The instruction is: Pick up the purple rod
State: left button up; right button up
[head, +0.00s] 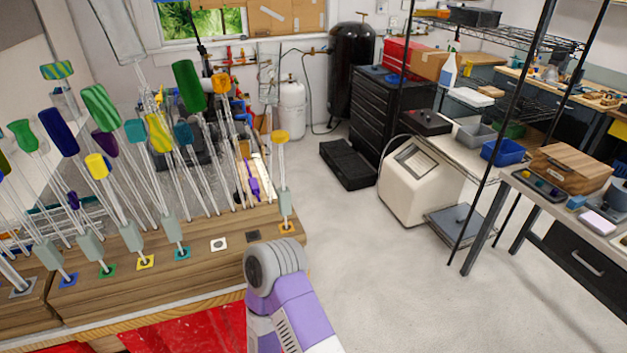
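Several clear glass rods with coloured ends stand in a crowded group on the left of the head view. A rod with a dark purple end (104,143) is among them, partly hidden by neighbouring rods. A smaller purple end (73,200) shows lower left, between other rods. I cannot tell which of these is the purple rod. A dark blue end (60,132) and a light yellow end (97,166) are close by. Neither gripper can be made out. One purple and white link of my arm rises at the bottom centre, in front of the wooden stand.
The wooden stand (215,222) has coloured square markers along its front. An orange-topped rod (281,137) stands at its right end. Narrow purple and white shapes behind the rods are unclear. A shelving rack and workbench stand right. The floor (400,290) between is clear.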

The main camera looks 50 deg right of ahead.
aim_at(253, 187)
jog(key=z, duration=2.95)
jog(key=i, duration=2.65)
jog(key=u, duration=1.55)
jog(key=i, duration=1.6)
jog(key=u, duration=1.5)
